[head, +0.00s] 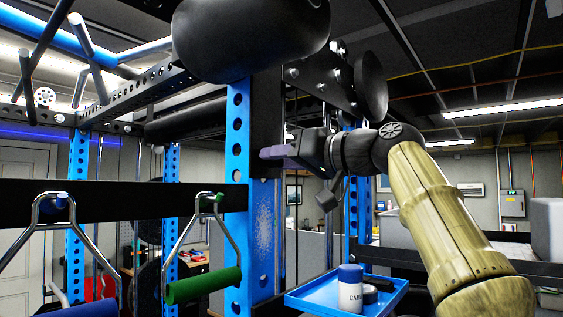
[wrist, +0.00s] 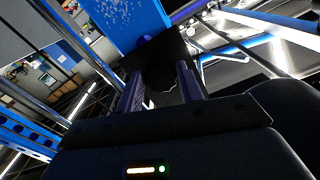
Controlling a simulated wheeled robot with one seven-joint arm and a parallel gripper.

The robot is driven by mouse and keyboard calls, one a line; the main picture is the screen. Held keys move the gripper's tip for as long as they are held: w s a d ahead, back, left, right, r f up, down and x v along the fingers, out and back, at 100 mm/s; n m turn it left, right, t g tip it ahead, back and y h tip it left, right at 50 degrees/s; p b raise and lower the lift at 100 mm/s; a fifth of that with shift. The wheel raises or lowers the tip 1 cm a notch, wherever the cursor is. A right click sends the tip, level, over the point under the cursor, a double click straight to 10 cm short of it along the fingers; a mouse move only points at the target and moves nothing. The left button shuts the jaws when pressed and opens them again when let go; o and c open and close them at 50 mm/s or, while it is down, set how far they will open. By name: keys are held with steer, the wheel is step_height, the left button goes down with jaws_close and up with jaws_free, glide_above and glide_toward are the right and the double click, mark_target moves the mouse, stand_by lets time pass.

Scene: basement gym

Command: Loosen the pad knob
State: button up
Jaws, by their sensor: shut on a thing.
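My gripper (head: 276,153) is at the blue rack upright (head: 237,135), just below the large black roller pad (head: 250,38). The wrist view shows the two purple fingers of my gripper (wrist: 158,82) closed on either side of a dark rounded knob (wrist: 160,74). The knob sits on a dark bracket at the blue upright (wrist: 128,25). In the head view the knob is hidden behind the fingers and the upright. How far the knob is turned cannot be told.
A blue tray (head: 310,302) with a white, blue-lidded jar (head: 350,288) stands below my arm. Handles with green (head: 205,285) and blue grips hang at the left. A black round pad end (head: 371,78) is close above my wrist. Steel bars surround the gripper.

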steer(key=n, duration=0.6)
steer(key=shift+w+d+f+n, duration=0.1)
steer(key=shift+w+f+n, duration=0.1)
steer(key=shift+f+n, duration=0.1)
stand_by(0.3)
steer(key=o, duration=1)
steer(key=shift+r, duration=0.1)
steer(key=shift+s+r, duration=0.1)
steer(key=b+v, duration=0.4)
steer(key=v, duration=1.3)
